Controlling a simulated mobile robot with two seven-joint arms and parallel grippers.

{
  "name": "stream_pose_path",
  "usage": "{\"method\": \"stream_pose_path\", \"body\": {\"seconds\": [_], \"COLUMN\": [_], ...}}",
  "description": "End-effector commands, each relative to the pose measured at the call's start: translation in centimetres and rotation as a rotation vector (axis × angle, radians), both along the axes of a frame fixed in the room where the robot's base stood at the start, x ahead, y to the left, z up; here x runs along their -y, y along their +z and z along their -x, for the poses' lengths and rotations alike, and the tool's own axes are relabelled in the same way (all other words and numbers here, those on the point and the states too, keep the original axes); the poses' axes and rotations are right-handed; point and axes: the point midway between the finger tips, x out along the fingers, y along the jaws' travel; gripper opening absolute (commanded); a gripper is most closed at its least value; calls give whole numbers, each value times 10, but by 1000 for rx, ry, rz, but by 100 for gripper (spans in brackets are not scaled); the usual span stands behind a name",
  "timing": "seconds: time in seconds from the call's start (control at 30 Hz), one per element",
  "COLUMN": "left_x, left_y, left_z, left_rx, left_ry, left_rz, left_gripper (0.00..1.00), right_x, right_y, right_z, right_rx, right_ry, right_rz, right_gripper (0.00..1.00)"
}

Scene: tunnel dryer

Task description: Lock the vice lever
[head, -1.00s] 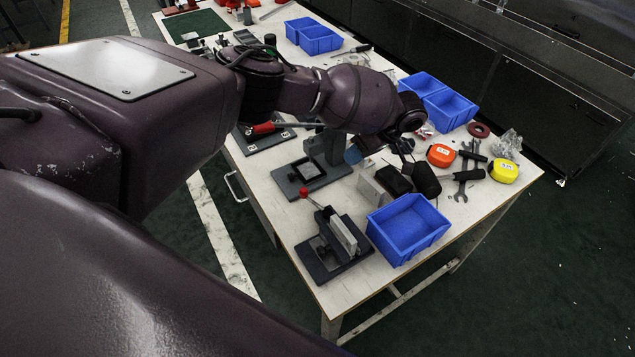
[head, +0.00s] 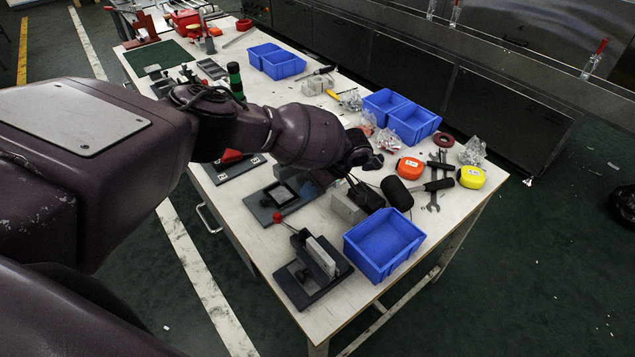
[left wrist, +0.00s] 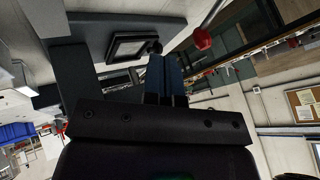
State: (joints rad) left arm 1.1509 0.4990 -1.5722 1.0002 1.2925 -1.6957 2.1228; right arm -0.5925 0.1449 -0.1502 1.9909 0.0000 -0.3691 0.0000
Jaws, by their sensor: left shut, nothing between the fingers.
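The vice (head: 318,266) stands near the front corner of the table, a dark base with an upright pale jaw plate. Its lever, a thin rod with a red ball knob (head: 278,217), sticks out toward the upper left. A red knob on a rod also shows in the left wrist view (left wrist: 202,39), right of the fingertips and apart from them. My left gripper (left wrist: 167,62) is shut and empty, with its bluish fingers together. In the head view my arm and wrist mostly hide the fingers. My right gripper is not in view.
A dark fixture with a square frame (head: 285,194) stands behind the vice. A blue bin (head: 384,240) is close on the vice's right. A grey box (head: 346,208), a mallet (head: 397,193), wrenches (head: 434,180) and orange (head: 409,168) and yellow (head: 471,177) tape measures lie beyond.

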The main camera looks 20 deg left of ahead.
Motion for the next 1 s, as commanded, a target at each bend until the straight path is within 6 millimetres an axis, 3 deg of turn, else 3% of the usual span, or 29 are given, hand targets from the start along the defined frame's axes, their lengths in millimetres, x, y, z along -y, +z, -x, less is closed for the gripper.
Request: {"method": "stream_pose_path", "body": {"seconds": [0.23, 0.6, 1.0], "left_x": [-24, -36, -37], "left_y": [-35, -28, -29], "left_z": [14, 46, 50], "left_rx": [-1, 2, 0], "left_ry": [0, 0, 0], "left_rz": [-1, 0, 1], "left_gripper": [0, 0, 0], "right_x": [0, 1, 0], "right_y": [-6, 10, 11], "right_z": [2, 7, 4], "right_rx": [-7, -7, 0], "right_ry": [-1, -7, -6], "right_rz": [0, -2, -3], "right_gripper": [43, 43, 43]}}
